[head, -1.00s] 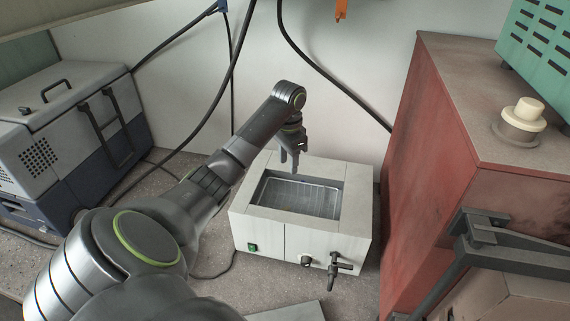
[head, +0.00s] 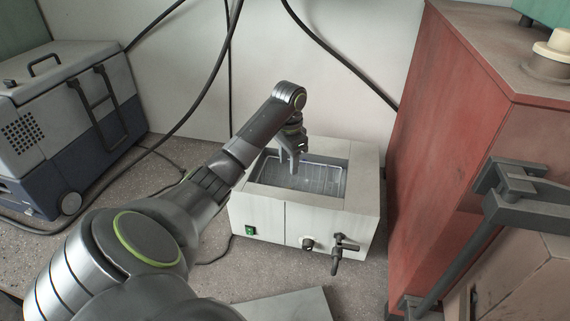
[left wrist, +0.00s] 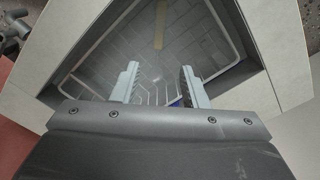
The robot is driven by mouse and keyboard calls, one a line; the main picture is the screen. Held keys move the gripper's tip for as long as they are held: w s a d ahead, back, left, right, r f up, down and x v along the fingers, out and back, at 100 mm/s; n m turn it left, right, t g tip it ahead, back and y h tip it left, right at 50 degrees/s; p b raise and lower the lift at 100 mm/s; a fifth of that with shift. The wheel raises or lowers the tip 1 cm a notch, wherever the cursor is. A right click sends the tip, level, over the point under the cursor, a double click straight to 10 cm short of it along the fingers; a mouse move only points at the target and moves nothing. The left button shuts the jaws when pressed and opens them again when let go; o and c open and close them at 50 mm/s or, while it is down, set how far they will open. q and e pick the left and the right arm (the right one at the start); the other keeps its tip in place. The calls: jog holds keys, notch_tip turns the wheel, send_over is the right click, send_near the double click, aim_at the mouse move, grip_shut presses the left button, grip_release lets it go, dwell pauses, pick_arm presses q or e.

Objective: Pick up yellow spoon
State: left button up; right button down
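My left gripper (head: 292,158) reaches down into the open basin of the white bath (head: 262,213) on the bench. In the left wrist view its two toothed fingers (left wrist: 160,80) stand apart with nothing seen between them. That view shows a wire rack (left wrist: 103,45) lining the basin. A narrow tan-yellow strip (left wrist: 159,26) lies in the basin beyond the fingertips; I cannot tell whether it is the yellow spoon. No clear spoon shape shows in the head view. A small blue patch shows near the fingers, partly hidden. My right gripper is not in view.
A red cabinet (head: 445,130) stands close on the right of the bath, with a dark metal bracket (head: 530,208) in front. A grey-blue machine (head: 75,125) stands at the left. Black cables hang behind. The bath's front has a tap (head: 340,246). The bath walls surround the gripper.

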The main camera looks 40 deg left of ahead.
aim_at(289, 186)
pick_arm(q)
notch_tip(289, 186, down, 3)
jog(key=shift+f+b, duration=0.15)
jog(key=shift+b, duration=1.05)
jog(key=shift+f+b, duration=0.7)
jog(key=f, duration=0.3)
jog(key=shift+d+f, duration=0.2)
jog(key=shift+f, duration=0.25)
grip_shut()
